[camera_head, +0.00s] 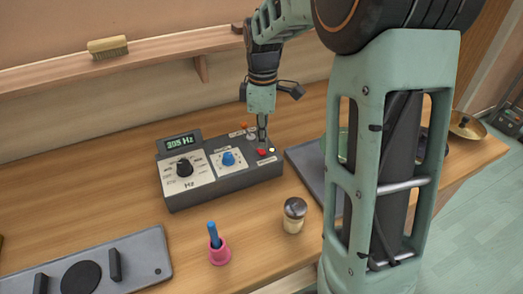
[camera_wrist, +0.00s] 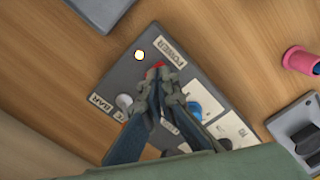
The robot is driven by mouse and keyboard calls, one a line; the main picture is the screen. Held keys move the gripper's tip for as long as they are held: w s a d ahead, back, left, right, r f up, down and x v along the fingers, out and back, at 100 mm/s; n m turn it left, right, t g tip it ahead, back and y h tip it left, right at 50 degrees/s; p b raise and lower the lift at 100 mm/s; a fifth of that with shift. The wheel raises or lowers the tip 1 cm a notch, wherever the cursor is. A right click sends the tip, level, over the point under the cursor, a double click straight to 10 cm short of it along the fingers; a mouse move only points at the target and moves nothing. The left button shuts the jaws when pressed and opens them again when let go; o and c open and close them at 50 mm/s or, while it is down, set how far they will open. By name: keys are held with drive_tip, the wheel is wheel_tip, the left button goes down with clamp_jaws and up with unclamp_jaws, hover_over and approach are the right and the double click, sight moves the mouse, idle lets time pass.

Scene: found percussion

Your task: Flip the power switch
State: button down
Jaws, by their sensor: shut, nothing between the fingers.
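A dark grey control box (camera_head: 225,182) stands on the wooden bench, with a lit display, a black dial (camera_head: 184,168) and a blue knob (camera_head: 228,158). The red power switch (camera_head: 262,152) is at the box's right end, beside a small lit lamp (camera_head: 271,150). In the wrist view the red switch (camera_wrist: 159,64) shows at my fingertips, next to the "POWER" label (camera_wrist: 171,53) and the glowing lamp (camera_wrist: 139,55). My gripper (camera_head: 262,146) is shut and empty, pointing down over the switch. The fingers hide part of the switch; I cannot tell whether they touch it.
A pink holder (camera_head: 220,254) with a blue stick and a dark-topped jar (camera_head: 294,216) stand in front of the box. A grey panel (camera_head: 95,270) lies front left. A grey tray (camera_head: 306,172) lies right of the box. A wooden shelf (camera_head: 130,63) with a brush runs behind.

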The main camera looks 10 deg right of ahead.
sight(262, 152)
drive_tip(key=shift+f+b, duration=0.8)
drive_tip(key=shift+f, duration=0.6)
idle(0.4)
drive_tip(key=shift+r, duration=0.2)
wheel_tip(262, 152, up, 7)
drive_tip(key=p, duration=0.6)
drive_tip(key=shift+f, duration=0.15)
